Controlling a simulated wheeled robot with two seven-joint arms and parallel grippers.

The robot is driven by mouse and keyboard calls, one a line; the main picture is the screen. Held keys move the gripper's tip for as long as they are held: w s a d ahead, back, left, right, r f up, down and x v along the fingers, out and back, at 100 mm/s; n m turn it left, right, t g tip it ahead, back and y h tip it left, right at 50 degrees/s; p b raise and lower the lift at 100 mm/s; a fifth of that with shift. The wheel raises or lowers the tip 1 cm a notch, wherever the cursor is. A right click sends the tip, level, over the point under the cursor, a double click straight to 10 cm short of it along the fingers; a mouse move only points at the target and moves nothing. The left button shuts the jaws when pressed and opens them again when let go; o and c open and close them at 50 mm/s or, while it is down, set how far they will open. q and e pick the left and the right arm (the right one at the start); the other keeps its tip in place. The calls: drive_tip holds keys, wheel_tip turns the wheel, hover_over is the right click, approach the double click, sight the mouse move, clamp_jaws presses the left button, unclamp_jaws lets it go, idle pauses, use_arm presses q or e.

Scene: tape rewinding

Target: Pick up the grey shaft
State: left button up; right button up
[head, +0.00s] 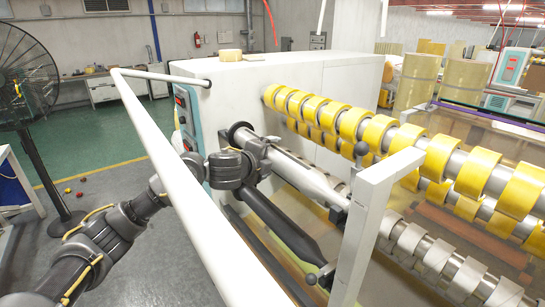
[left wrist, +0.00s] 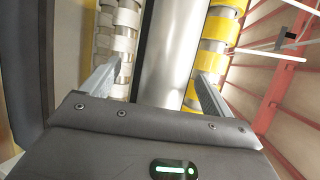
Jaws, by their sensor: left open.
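The grey shaft (head: 305,178) is a smooth, light metal bar on the near side of the machine, running from upper left to lower right in the head view. My left gripper (head: 268,150) is at the shaft's upper left part. In the left wrist view, the shaft (left wrist: 170,50) runs up between the two spread fingers of my left gripper (left wrist: 155,85), with gaps on both sides. The fingers are open and not closed on it. How deep the shaft sits between them is hard to tell. My right gripper is not in view.
A white rail (head: 190,170) crosses in front of my left arm. A white upright frame (head: 365,225) stands at the shaft's lower right end. Bars with yellow tape rolls (head: 380,130) lie behind, and a dark bar (head: 285,232) runs below the shaft. A fan (head: 25,75) stands at left.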

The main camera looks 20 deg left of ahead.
use_arm(q)
drive_tip(key=shift+s, duration=0.1)
drive_tip(key=shift+c, duration=0.5)
drive_tip(key=c, duration=1.2)
drive_tip(key=shift+r, duration=0.2)
drive_tip(key=shift+c, duration=0.9)
drive_tip(key=shift+r, duration=0.15)
drive_tip(key=shift+r, duration=1.6)
drive_tip(key=s+a+b, duration=0.2)
drive_tip(key=s+a, duration=0.9)
drive_tip(key=s, duration=0.2)
drive_tip(key=shift+s+a, duration=0.3)
drive_tip(key=shift+s, duration=0.05)
drive_tip(key=shift+r, duration=0.1)
drive_tip(key=shift+r+p, duration=1.65)
drive_tip(key=shift+p, duration=0.1)
